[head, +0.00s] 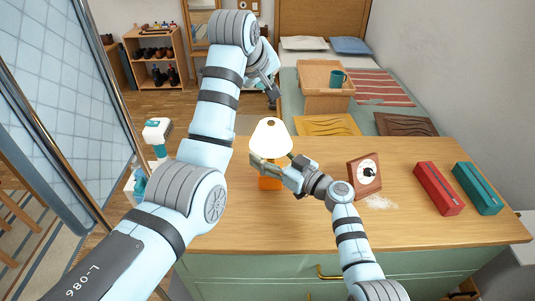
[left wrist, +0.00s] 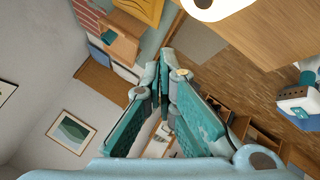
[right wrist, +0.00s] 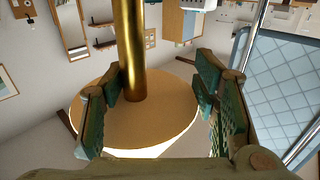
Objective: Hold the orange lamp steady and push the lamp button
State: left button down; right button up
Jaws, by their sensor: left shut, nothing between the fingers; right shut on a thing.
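The orange lamp stands upright on the wooden desk, with a cream shade (head: 271,136) above an orange base (head: 270,183). My right gripper (head: 268,164) is shut on the lamp just below the shade. In the right wrist view the lamp's brass stem (right wrist: 128,50) runs between the fingers, with the round shade (right wrist: 135,118) behind. My left gripper (head: 272,92) is raised beyond the lamp, shut and empty; its fingertips meet in the left wrist view (left wrist: 165,60). Part of the shade shows at that view's top edge (left wrist: 215,8). I cannot make out the lamp button.
The desk (head: 310,232) also holds a wooden clock (head: 364,177), a red box (head: 438,187) and a teal box (head: 477,187) on the right. A bed with a tray (head: 318,98) and mug (head: 337,79) lies behind.

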aim_at(268, 122)
pick_arm(q)
notch_tip(268, 122, down, 6)
jog(key=shift+s+f, duration=0.1)
jog(key=shift+f, duration=0.05)
dwell(1.3)
jog(key=shift+f, duration=0.5)
notch_tip(268, 122, up, 7)
dwell(1.1)
